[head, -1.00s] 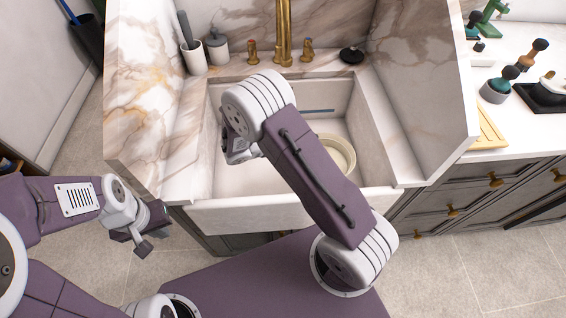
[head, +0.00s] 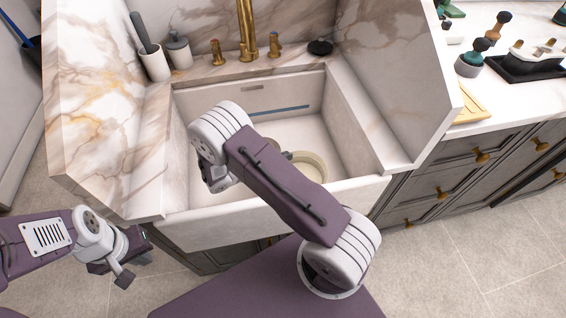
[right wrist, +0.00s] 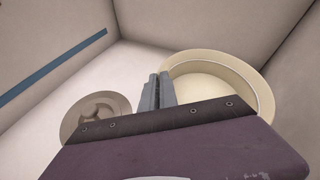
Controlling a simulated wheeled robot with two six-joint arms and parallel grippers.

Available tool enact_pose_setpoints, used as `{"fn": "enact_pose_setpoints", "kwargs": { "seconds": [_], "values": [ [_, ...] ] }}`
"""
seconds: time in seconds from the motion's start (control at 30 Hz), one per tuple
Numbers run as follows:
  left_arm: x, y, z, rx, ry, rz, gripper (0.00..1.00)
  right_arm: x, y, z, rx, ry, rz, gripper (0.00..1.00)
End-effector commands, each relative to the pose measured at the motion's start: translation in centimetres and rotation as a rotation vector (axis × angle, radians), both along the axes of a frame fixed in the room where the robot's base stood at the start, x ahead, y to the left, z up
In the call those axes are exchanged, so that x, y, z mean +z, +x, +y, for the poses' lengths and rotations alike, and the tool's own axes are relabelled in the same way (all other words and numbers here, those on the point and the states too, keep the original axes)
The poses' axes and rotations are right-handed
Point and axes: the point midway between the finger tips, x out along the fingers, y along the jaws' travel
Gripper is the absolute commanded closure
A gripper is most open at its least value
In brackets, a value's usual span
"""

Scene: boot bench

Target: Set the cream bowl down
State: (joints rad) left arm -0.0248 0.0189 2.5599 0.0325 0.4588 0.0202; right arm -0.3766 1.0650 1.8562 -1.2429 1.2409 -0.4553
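The cream bowl (head: 310,165) is inside the pale sink (head: 300,130), partly hidden behind my right arm in the head view. In the right wrist view the bowl (right wrist: 222,85) is upright and looks empty. My right gripper (right wrist: 157,92) has its fingers close together at the bowl's near left rim and appears shut on it. I cannot tell whether the bowl's base touches the sink floor. My left gripper (head: 125,279) is empty, out in front of the sink to the left, with its fingers together.
A round drain (right wrist: 96,112) lies left of the bowl in the sink floor. A brass faucet (head: 246,35) stands behind the sink. Marble walls rise on both sides. A counter at right holds a yellow board (head: 470,103) and a black tray (head: 525,65).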

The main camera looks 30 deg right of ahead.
Motion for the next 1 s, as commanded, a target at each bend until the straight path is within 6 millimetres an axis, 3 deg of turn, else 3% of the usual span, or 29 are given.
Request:
{"fn": "enact_pose_setpoints", "kwargs": {
  "seconds": [0.03,0.13,0.43,0.5,0.53,0.87,1.0],
  "values": [
    [-0.7,0.0,0.0,0.000,0.000,0.000,1.00,-1.4,0.0,0.0,0.001,-0.002,0.004,1.00],
    [-1.1,0.0,0.0,0.000,0.000,0.000,1.00,-2.6,0.0,0.0,0.001,-0.001,0.002,1.00],
    [-1.1,0.0,0.0,0.000,0.000,0.000,1.00,-2.8,0.0,0.0,0.001,-0.001,0.001,1.00],
    [-1.0,0.0,0.0,0.000,0.000,0.000,1.00,-2.7,0.0,0.0,0.000,0.000,0.001,0.80],
    [-1.0,0.0,0.0,0.000,0.000,0.000,1.00,-2.7,0.0,0.0,0.000,0.000,0.001,0.75],
    [-0.7,0.0,0.0,0.000,0.000,0.000,1.00,-2.2,0.0,0.1,0.000,0.000,0.000,0.75],
    [-0.1,0.0,0.0,0.000,0.000,0.000,1.00,-1.2,-0.2,2.4,0.006,0.001,0.000,0.75]
  ]
}}
